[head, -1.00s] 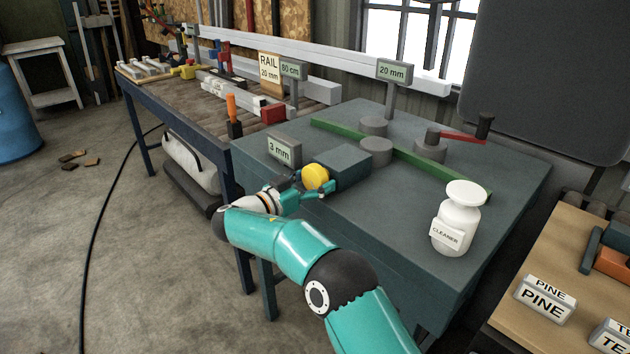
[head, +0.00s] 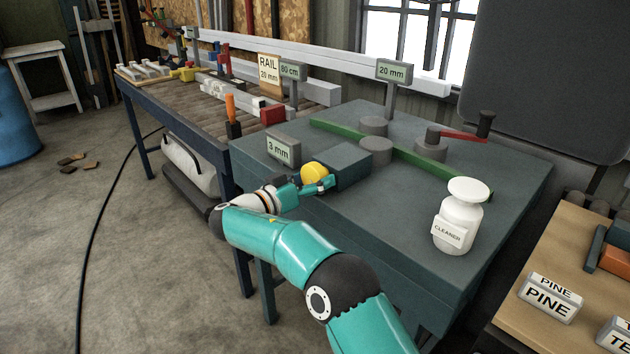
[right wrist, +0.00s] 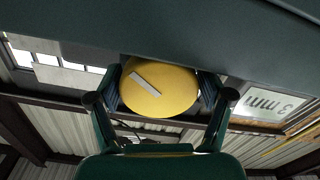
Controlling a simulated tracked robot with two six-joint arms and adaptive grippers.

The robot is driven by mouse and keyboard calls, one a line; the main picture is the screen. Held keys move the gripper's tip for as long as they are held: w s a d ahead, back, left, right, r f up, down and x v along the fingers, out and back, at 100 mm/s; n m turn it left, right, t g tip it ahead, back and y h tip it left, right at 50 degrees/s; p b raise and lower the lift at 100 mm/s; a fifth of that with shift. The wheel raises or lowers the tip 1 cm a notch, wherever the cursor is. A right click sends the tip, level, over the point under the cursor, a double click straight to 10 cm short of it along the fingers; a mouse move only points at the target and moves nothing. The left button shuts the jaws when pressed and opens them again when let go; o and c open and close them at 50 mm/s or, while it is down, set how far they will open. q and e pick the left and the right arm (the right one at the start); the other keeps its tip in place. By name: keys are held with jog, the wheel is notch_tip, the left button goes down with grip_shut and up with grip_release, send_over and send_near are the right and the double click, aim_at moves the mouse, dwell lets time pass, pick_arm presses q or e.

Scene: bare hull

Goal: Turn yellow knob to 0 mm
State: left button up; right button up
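The yellow knob (head: 314,173) sits on the side of a dark grey block (head: 350,165) on the machine table. In the right wrist view the knob (right wrist: 160,88) is a round yellow disc with a pale slanted bar, its upper end to the left. My right gripper (head: 312,185) is at the knob; in the wrist view its two fingers (right wrist: 160,97) lie against the knob's left and right sides. The display beside it (head: 283,150) reads "3 mm"; it shows upside down in the wrist view (right wrist: 270,102). My left gripper is not in view.
The machine table (head: 400,215) carries a green fence (head: 400,155), round grey posts, a red-handled crank (head: 460,137), a "20 mm" sign (head: 394,71) and a white cleaner bottle (head: 459,218). A roller bench (head: 205,105) stands behind left, a wooden table (head: 575,270) at right.

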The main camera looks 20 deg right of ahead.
jog(key=shift+o, duration=1.1)
jog(key=v, duration=1.2)
